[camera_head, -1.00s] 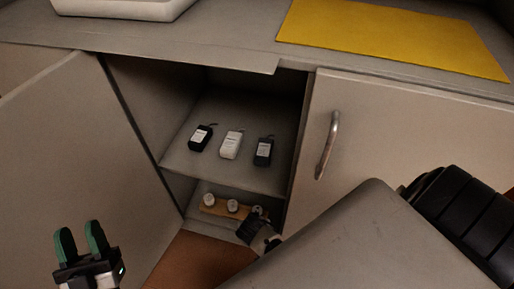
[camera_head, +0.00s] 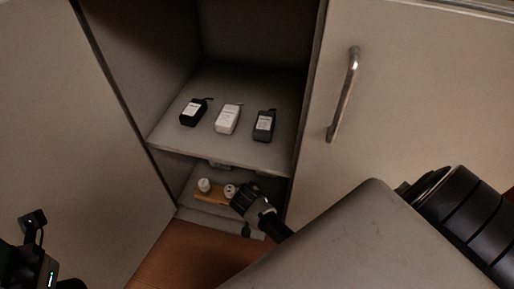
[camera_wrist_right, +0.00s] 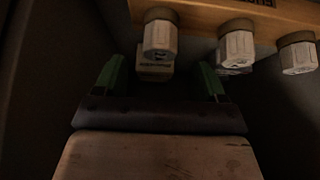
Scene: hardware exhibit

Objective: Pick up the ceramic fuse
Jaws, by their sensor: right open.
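White ceramic fuses stand in a wooden rack (camera_head: 210,196) on the cabinet's bottom shelf. Two show in the head view, a left fuse (camera_head: 204,185) and a middle fuse (camera_head: 230,190); my right gripper (camera_head: 246,196) covers the rack's right end. In the right wrist view three fuses show: one at left (camera_wrist_right: 160,38), one in the middle (camera_wrist_right: 236,46), one at right (camera_wrist_right: 297,56). My right gripper (camera_wrist_right: 161,78) is open there, its green fingertips either side of the left one's line; contact cannot be told. My left gripper (camera_head: 32,245) is at the lower left, its fingers unclear.
Three boxy adapters, black (camera_head: 194,112), white (camera_head: 228,119) and dark grey (camera_head: 264,126), lie on the shelf (camera_head: 220,155) above. The open door (camera_head: 80,130) bounds the left, the closed door with a handle (camera_head: 345,95) the right. The lower compartment is dark and tight.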

